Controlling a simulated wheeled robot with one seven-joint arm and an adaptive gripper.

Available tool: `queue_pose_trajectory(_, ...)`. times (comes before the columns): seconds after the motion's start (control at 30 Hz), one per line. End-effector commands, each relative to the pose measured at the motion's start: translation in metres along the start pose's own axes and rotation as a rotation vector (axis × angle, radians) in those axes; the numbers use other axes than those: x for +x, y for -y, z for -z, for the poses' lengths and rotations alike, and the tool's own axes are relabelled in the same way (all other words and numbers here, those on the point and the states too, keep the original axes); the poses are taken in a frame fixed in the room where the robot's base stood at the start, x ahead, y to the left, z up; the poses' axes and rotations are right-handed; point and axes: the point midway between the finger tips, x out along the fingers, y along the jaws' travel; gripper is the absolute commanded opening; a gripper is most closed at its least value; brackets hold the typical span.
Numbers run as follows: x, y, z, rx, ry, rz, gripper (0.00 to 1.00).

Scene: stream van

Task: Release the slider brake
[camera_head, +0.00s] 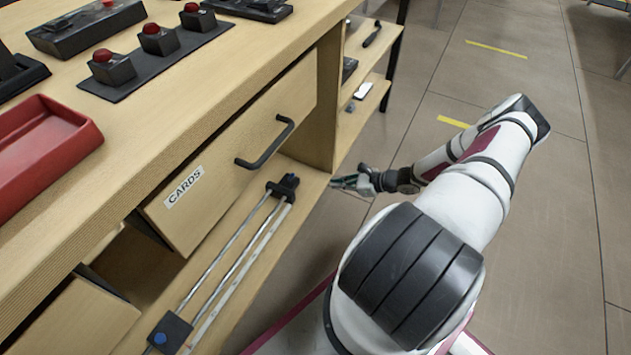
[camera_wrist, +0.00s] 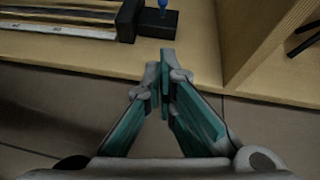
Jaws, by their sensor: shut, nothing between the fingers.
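A slider with two metal rods and a pale scale strip (camera_head: 243,262) lies along the low wooden shelf. A black block with a blue knob (camera_head: 160,338) sits at its near end. A second black block (camera_head: 285,187) sits at the far end. In the wrist view, a black block (camera_wrist: 158,25) with an upright blue lever (camera_wrist: 163,4) stands at the end of the rods, by the shelf's edge. My gripper (camera_head: 340,182) is shut and empty, just off the shelf edge, apart from the far block. Its fingertips (camera_wrist: 161,62) point towards that block in the wrist view.
A drawer labelled CARDS (camera_head: 230,165) with a black handle (camera_head: 268,143) juts out above the rods. A wooden side panel (camera_head: 328,90) rises beside the far block. A red tray (camera_head: 48,150) and red buttons (camera_head: 105,56) are on the tabletop. Floor to the right is open.

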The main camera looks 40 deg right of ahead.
Motion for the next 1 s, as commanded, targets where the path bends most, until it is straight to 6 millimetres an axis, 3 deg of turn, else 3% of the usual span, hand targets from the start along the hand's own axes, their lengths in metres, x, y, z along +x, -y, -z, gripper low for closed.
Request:
queue_pose_trajectory(0.53,0.099,-0.001,0.002,-0.001,0.002,-0.002,0.00)
queue_pose_trajectory(0.8,0.120,0.000,-0.023,-0.002,0.001,-0.001,0.00)
queue_pose_trajectory(1.0,0.124,0.000,-0.029,-0.001,0.000,-0.001,0.00)
